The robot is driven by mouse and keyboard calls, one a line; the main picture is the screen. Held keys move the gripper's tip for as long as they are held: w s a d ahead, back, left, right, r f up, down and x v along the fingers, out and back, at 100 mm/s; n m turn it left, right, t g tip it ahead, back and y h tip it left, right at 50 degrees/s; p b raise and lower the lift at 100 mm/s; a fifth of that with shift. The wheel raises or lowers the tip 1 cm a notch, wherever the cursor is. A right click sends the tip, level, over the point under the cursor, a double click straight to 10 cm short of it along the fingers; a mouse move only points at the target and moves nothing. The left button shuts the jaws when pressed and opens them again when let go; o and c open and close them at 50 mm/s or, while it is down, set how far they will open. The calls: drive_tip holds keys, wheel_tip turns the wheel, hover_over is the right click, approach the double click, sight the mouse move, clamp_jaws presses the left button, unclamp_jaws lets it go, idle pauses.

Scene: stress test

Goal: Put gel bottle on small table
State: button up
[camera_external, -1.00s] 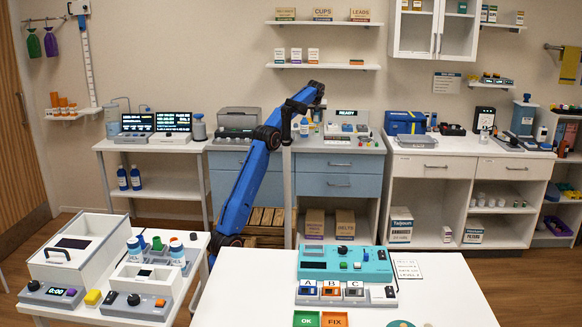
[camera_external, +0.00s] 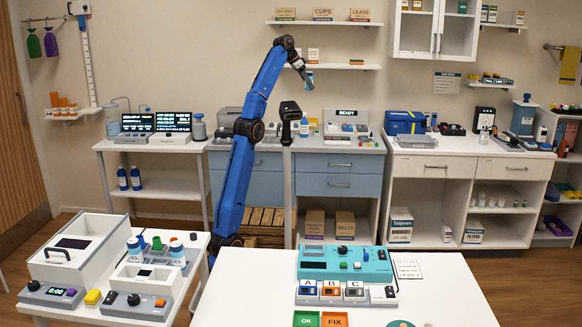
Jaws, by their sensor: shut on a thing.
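My gripper (camera_external: 305,74) is raised high in front of the wall shelves. It is shut on a small light-blue thing (camera_external: 309,82), perhaps the gel bottle; it is too small and partly covered to be sure. The held thing is clear of the counter. A white table (camera_external: 205,242) with devices stands at the front left. A larger white table (camera_external: 250,290) stands at the front centre. I cannot tell which of them is the small table.
The back counter carries a dark handheld device (camera_external: 289,112), a blue-and-white bottle (camera_external: 304,128) and a printer-like box (camera_external: 228,115). The lower wall shelf (camera_external: 350,67) is close to the gripper.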

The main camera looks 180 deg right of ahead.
drive_tip(key=w+r, duration=0.4)
drive_tip(key=w, duration=0.7)
drive_tip(key=w+a+f+m+t, duration=0.15)
drive_tip(key=w+a, duration=0.45)
drive_tip(key=w, duration=0.7)
drive_tip(key=w+a+f+m+t, duration=0.1)
drive_tip(key=w+a+f+m, duration=0.35)
drive_tip(key=w, duration=0.85)
drive_tip(key=w+d+f+m+t, duration=0.1)
drive_tip(key=w+f, duration=0.1)
drive_tip(key=w, duration=1.3)
drive_tip(key=w+d+f+m+t, duration=0.1)
drive_tip(key=w+d+f+m, duration=0.15)
drive_tip(key=w, duration=1.25)
drive_tip(key=w+d+f+m+t+h, duration=0.15)
drive_tip(key=w+d+f, duration=0.35)
drive_tip(key=w+d, duration=0.65)
drive_tip(key=w+d+f+m+t+h, duration=0.1)
drive_tip(key=w+d+f+m, duration=0.3)
drive_tip(key=w+d, duration=0.7)
drive_tip(key=s+d+f+m+h, duration=0.1)
drive_tip(key=d+f, duration=0.3)
drive_tip(key=d, duration=0.7)
drive_tip(key=s+d+f+m+t+h, duration=0.15)
drive_tip(key=d+f, duration=0.35)
drive_tip(key=d, duration=0.5)
drive_tip(key=d+f+m, duration=0.2)
drive_tip(key=d+f, duration=0.2)
drive_tip(key=d, duration=0.7)
drive_tip(key=shift+f, duration=4.85)
